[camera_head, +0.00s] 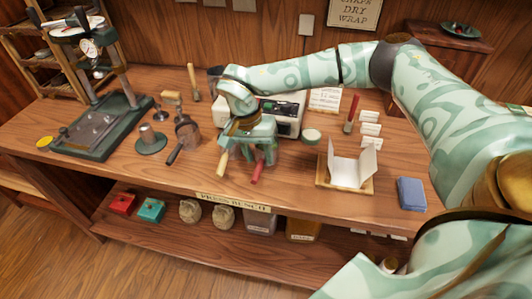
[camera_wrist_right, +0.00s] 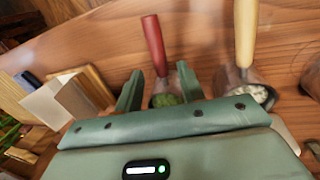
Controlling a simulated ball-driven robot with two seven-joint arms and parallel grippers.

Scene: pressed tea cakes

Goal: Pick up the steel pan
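Two small grey metal pans lie side by side on the bench at my right gripper (camera_head: 258,150). One has a red handle (camera_wrist_right: 154,45) and green contents; its handle also shows in the head view (camera_head: 258,172). The other has a cream handle (camera_wrist_right: 245,30) and pale contents; that handle shows in the head view too (camera_head: 223,164). I cannot tell which one is the task's steel pan. In the right wrist view my right gripper (camera_wrist_right: 160,88) is open, its fingers either side of the red-handled pan. The gripper hides most of both pans in the head view. My left gripper is not in view.
A dark-handled brown scoop (camera_head: 186,131) lies to the left, beside a green-based press (camera_head: 100,125). A pale box-shaped machine (camera_head: 291,112) stands behind. A wooden tray with folded white paper (camera_head: 350,168) and a blue block (camera_head: 411,193) are right. The bench front is mostly clear.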

